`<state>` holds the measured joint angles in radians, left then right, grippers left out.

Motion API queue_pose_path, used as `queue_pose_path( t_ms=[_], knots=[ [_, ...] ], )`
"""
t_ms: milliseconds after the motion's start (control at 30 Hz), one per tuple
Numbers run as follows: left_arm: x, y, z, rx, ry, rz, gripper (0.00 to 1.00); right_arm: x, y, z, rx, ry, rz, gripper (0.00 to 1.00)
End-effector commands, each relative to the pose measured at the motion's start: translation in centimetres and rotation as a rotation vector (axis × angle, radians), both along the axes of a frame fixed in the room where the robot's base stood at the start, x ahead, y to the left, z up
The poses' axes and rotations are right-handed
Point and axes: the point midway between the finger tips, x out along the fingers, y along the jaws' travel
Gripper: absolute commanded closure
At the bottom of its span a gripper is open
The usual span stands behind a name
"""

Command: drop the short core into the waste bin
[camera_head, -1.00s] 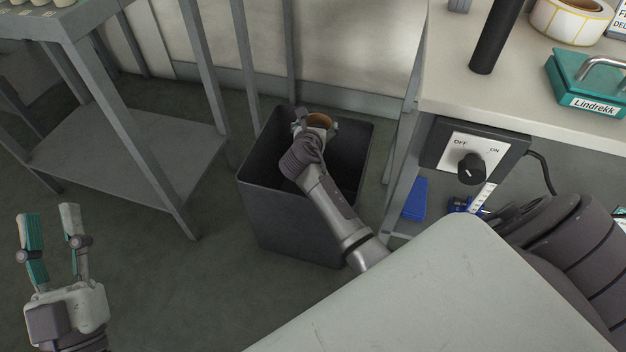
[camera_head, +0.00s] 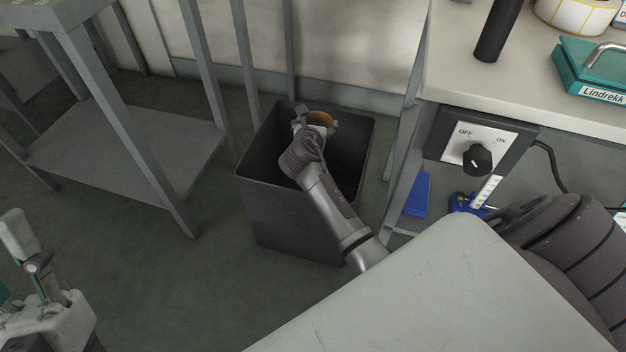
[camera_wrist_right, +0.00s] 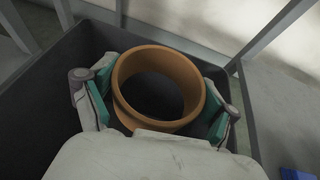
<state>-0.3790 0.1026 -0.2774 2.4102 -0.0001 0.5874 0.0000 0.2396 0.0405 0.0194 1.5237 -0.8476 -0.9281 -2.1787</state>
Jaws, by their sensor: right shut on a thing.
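The short core, an orange-brown ring (camera_wrist_right: 165,57), is gripped between the teal pads of my right gripper (camera_wrist_right: 158,100). In the head view the core (camera_head: 320,117) shows inside the gripper (camera_head: 316,125), above the opening of the dark grey waste bin (camera_head: 290,222). The bin's dark inside also shows around the core in the wrist view (camera_wrist_right: 40,95). The core's hole faces up toward the wrist camera. How high it is above the bin's bottom I cannot tell. My left gripper (camera_head: 14,250) is at the lower left edge, partly cut off, empty and with its fingers apart.
A grey metal rack (camera_head: 120,135) stands left of the bin. Clear floor lies left of the bin.

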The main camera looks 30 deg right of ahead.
Motion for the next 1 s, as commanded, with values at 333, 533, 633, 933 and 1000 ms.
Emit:
queue_pose_path(
  t_ms=[333, 533, 633, 933, 1000],
  knots=[
    [0.0, 0.0, 0.0, 0.000, 0.001, 0.000, 0.60, 0.0, 0.0, 0.0, 0.000, 0.000, 0.000, 0.00],
    [0.1, 0.0, 0.0, 0.000, 0.002, 0.000, 0.60, -0.5, 0.6, 0.3, 0.000, 0.000, 0.001, 0.00],
    [0.1, 0.0, 0.0, 0.000, 0.002, 0.000, 0.60, -1.6, 1.5, 0.8, 0.001, -0.001, 0.001, 0.00],
    [0.0, 0.0, 0.0, 0.001, 0.002, 0.000, 0.60, -5.8, 5.6, 3.3, 0.003, -0.001, 0.001, 0.00],
    [0.0, 0.0, 0.0, 0.001, 0.002, 0.000, 0.60, -6.6, 6.3, 3.7, 0.003, -0.001, 0.002, 0.00]
  ],
)
